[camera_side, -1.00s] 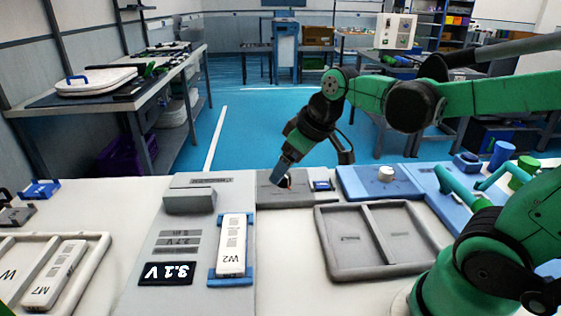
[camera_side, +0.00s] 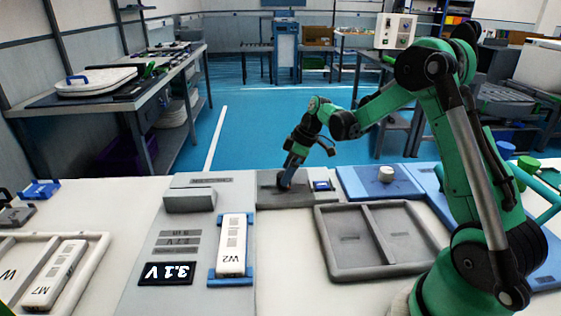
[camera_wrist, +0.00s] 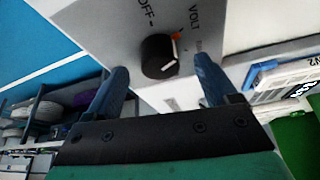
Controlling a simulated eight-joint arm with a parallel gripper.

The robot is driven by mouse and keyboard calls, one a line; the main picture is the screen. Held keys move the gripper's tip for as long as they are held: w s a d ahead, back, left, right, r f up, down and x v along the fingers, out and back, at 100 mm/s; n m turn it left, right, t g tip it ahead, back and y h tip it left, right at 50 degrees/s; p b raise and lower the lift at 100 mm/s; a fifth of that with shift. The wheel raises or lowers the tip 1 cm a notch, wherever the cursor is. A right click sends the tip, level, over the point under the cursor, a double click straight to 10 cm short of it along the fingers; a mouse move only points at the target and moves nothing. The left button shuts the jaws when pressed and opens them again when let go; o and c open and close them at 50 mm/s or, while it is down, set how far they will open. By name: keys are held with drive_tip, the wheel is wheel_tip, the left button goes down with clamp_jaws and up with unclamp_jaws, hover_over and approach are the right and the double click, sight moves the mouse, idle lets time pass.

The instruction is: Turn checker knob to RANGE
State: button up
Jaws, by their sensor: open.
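The checker (camera_side: 267,201) is a grey box at the back of the bench. In the wrist view its black round knob (camera_wrist: 157,57) has a white line on its face and an orange mark beside its rim. The labels OFF and VOLT are readable above it; the RANGE label is not readable. I cannot tell exactly which label the line points to. My gripper (camera_wrist: 161,66) is open, its blue fingers on either side of the knob; contact is not clear. In the side view my gripper (camera_side: 287,179) is low over the checker and hides most of the knob.
A grey panel with a 3.1 V display (camera_side: 166,273) and a white W2 module (camera_side: 232,244) in a blue holder is left of the checker. A grey divided tray (camera_side: 330,268) lies in front right. A blue plate with a white knob (camera_side: 386,174) is to the right.

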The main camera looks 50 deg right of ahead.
drive_tip(key=shift+x, duration=0.8)
clamp_jaws()
drive_tip(key=shift+m, duration=0.3)
drive_tip(key=m+h, duration=0.1)
drive_tip(key=m, duration=0.1)
drive_tip(key=m+t, duration=0.1)
drive_tip(key=m, duration=0.1)
drive_tip(key=shift+a+m+h, duration=0.15)
drive_tip(key=shift+m+h, duration=0.15)
drive_tip(key=shift+h, duration=0.1)
drive_tip(key=m+h, duration=0.2)
drive_tip(key=m, duration=0.3)
drive_tip(key=shift+m, duration=0.4)
